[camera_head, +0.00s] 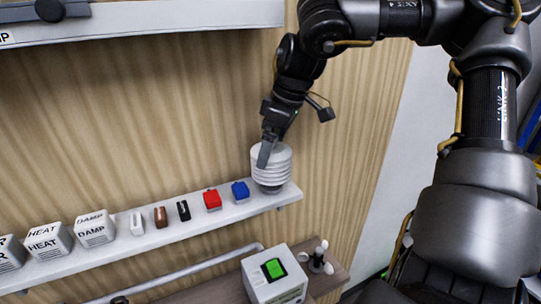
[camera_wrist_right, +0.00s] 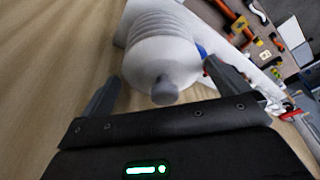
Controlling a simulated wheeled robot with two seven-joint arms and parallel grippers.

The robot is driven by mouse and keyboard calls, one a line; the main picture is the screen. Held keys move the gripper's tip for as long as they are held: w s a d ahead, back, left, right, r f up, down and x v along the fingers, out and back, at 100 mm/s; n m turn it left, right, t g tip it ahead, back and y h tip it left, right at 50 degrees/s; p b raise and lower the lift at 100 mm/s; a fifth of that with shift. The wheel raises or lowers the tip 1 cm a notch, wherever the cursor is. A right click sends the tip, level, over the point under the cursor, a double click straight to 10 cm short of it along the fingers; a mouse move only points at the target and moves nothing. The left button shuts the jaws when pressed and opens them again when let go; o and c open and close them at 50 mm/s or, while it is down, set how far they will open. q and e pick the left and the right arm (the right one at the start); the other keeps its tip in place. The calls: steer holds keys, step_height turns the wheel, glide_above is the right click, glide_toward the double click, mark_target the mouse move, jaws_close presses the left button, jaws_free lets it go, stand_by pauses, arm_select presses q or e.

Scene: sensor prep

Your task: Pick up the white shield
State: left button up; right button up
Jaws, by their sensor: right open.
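The white shield (camera_head: 273,170) is a ribbed, rounded stack at the right end of the white shelf. In the right wrist view the shield (camera_wrist_right: 165,55) lies between the two fingers, with a grey knob toward the palm. My right gripper (camera_head: 265,158) reaches down to it from above, with a finger overlapping its upper left side. In the right wrist view my right gripper (camera_wrist_right: 168,95) is open, one finger on each side of the shield, with a visible gap at the left finger. My left gripper is out of view.
A wooden wall is behind.

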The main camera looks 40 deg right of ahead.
steer(key=shift+f, duration=0.2)
steer(key=shift+s+a, duration=0.1)
steer(key=shift+a, duration=0.05)
steer(key=shift+r, duration=0.1)
steer(key=shift+c, duration=0.9)
steer(key=c, duration=0.8)
steer(key=shift+o, duration=0.2)
steer(key=shift+r+b, duration=0.5)
steer(key=shift+b, duration=0.35)
steer(key=s+a+b, duration=0.2)
steer(key=s+b, duration=0.2)
steer(key=s, duration=0.4)
steer(key=s+a+b, duration=0.3)
steer(key=s+b, duration=0.1)
steer(key=s, duration=0.5)
steer(key=shift+a+r+b, duration=0.2)
steer(key=shift+b, duration=0.1)
